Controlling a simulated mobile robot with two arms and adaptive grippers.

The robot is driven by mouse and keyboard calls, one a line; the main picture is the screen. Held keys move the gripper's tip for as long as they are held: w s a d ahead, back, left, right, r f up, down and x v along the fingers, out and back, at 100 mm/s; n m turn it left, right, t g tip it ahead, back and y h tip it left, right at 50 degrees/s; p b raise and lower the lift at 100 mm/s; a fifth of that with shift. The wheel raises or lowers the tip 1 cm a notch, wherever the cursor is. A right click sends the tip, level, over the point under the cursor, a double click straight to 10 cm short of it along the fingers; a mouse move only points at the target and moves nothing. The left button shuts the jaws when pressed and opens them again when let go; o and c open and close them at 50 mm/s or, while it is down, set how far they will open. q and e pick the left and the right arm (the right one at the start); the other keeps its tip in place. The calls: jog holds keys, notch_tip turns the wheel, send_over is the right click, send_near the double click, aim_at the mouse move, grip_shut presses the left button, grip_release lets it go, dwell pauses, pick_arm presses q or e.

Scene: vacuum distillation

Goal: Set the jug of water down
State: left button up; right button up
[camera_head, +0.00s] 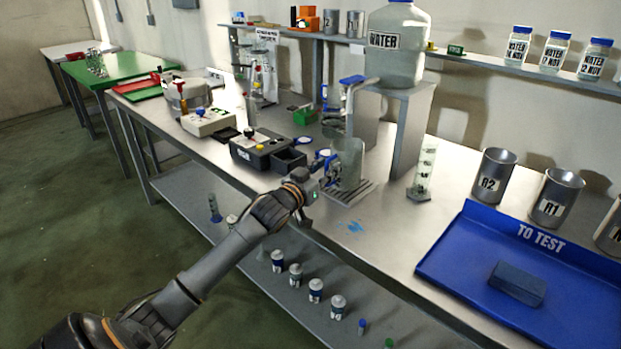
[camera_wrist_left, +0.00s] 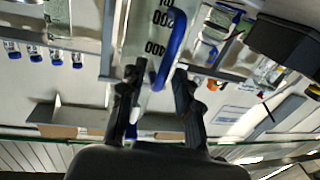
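The jug (camera_head: 347,160) is clear with a blue handle. In the head view it is upright over the slotted drain grate (camera_head: 352,192), below the tap of the big water tank; its base appears to rest on the grate. My left gripper (camera_head: 323,178) is at the jug's handle side. In the left wrist view the blue handle (camera_wrist_left: 172,50) and the jug's volume marks (camera_wrist_left: 158,22) show past my left fingers (camera_wrist_left: 160,80). The fingers are apart on either side of the handle, with gaps visible. My right gripper is not in view.
The water tank (camera_head: 397,45) stands on a metal stand. A measuring cylinder (camera_head: 423,170) and metal cups (camera_head: 493,176) are to the right, with a blue tray (camera_head: 455,262) in front of them. Black-and-white equipment (camera_head: 262,148) is to the left.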

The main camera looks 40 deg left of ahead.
pick_arm(q)
jog(key=s+p, duration=0.4)
jog(key=s, duration=0.7)
jog(key=shift+d+p, duration=0.3)
jog(key=shift+d, duration=0.1)
jog(key=shift+r, duration=0.1)
